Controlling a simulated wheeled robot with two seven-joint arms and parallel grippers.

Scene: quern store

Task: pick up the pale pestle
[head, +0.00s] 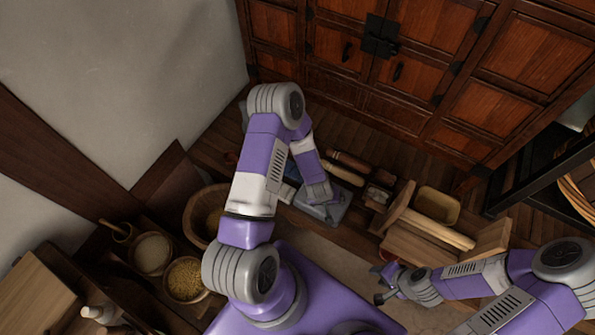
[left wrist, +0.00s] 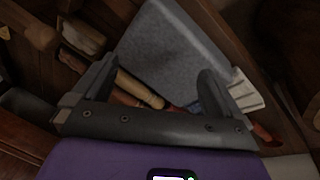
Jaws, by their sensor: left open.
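A pale wooden rod, which looks like the pale pestle (head: 343,174), lies on the floor-level boards just right of my left gripper (head: 322,196). The left wrist view shows what seems to be the same pale rod (left wrist: 140,88) between the open fingers, closer to the left finger, not gripped. My left gripper (left wrist: 150,88) is open and empty, over or near a grey slab (head: 333,211). The slab also fills the middle of the left wrist view (left wrist: 175,45). My right gripper (head: 380,284) is apart from the rod, at lower right, its fingers spread and empty.
A darker rod (head: 348,159) lies beside the pale one. A wooden stand with a thick pale bar (head: 436,228) is to the right. A wooden tub (head: 205,214) and a bowl of grain (head: 186,279) stand left. A wooden cabinet (head: 400,75) closes off the back.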

